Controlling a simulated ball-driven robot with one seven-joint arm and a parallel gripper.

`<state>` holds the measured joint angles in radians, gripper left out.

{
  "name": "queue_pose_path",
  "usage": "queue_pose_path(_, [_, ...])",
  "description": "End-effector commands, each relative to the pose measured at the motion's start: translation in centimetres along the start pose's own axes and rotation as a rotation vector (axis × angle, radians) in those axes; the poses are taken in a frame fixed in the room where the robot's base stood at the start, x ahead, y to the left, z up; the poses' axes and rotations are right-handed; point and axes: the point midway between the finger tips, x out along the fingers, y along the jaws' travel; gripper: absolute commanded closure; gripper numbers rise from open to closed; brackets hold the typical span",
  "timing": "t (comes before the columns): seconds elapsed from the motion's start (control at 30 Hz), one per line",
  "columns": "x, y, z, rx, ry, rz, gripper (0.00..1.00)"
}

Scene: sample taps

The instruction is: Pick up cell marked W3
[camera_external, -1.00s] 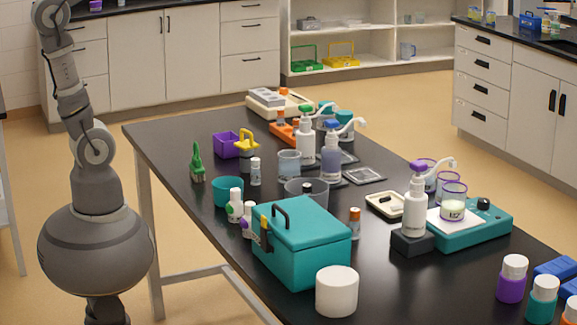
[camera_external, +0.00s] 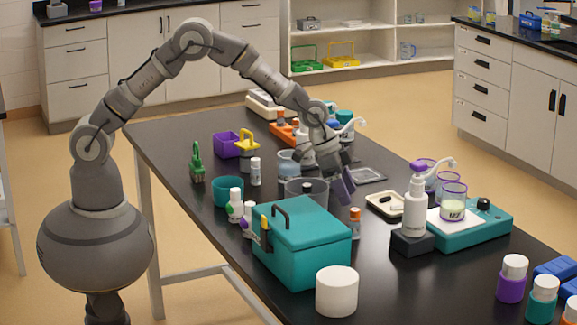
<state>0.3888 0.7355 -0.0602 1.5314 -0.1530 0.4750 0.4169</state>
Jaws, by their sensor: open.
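My gripper (camera_external: 345,190) hangs over the middle of the black table (camera_external: 400,280), pointing down and empty. Its jaws are open. I cannot read a W3 mark on anything. A clear cup with a purple rim (camera_external: 453,203) stands on the teal device (camera_external: 480,227) to the right, and its small label looks like M2. Two more purple-rimmed cups (camera_external: 424,175) stand behind it, partly hidden by the white pump bottle (camera_external: 415,205). My gripper is apart from these cups, to their left.
A teal lidded box (camera_external: 305,260) with a black handle and a white cylinder (camera_external: 337,290) stand in front. An orange-capped vial (camera_external: 355,222) and a clear bowl (camera_external: 305,190) are near my gripper. A cream tray (camera_external: 385,205) lies right of it. Pump bottles stand behind.

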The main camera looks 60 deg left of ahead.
Motion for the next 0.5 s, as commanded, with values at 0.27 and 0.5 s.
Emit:
queue_pose_path(0.27, [4.5,1.1,1.2,0.018,-0.029,0.018,0.39])
queue_pose_path(0.5, [7.7,0.9,1.2,0.016,-0.028,0.017,0.39])
